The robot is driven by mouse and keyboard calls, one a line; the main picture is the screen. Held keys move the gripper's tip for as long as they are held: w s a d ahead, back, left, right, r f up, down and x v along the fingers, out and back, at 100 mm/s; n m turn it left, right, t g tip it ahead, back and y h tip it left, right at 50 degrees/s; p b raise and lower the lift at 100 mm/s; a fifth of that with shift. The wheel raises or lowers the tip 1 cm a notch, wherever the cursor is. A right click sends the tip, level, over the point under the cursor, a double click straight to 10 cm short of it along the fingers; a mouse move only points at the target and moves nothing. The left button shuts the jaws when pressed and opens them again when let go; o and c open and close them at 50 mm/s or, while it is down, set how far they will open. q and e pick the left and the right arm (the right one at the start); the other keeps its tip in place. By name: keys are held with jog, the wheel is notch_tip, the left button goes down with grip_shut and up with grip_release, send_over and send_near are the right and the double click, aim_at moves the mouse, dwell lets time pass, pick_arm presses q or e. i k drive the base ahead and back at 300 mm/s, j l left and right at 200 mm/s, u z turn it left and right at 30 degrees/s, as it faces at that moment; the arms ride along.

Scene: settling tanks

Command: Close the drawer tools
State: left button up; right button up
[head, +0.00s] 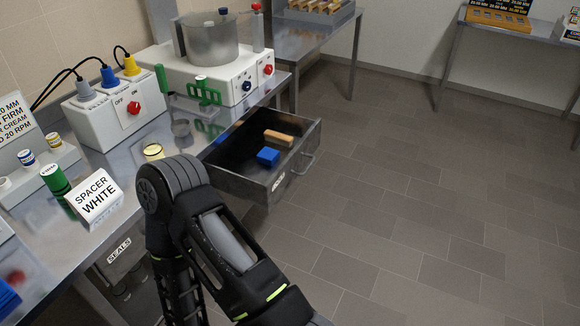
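The open drawer (257,181) is pulled out from under the steel bench, toward the right. Its front has a small label (279,181), hard to read at this angle, and a bar handle (307,163). A blue block and a wooden-coloured block lie inside it. One of my black arms rises from the bottom of the picture and bends in front of the bench, just left of the drawer front. It covers part of the drawer's near side. No gripper fingers show, so neither gripper is in view.
A second drawer front labelled SEALS (120,249) is under the bench at lower left. A SPACER WHITE card (94,199), a green cylinder (56,181) and a control box (118,106) stand on the bench. The tiled floor (420,220) right of the drawer is clear.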

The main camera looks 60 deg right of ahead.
aim_at(232, 168)
jog(key=i+l, duration=0.5)
jog(key=i+z, duration=0.1)
jog(key=z, duration=2.35)
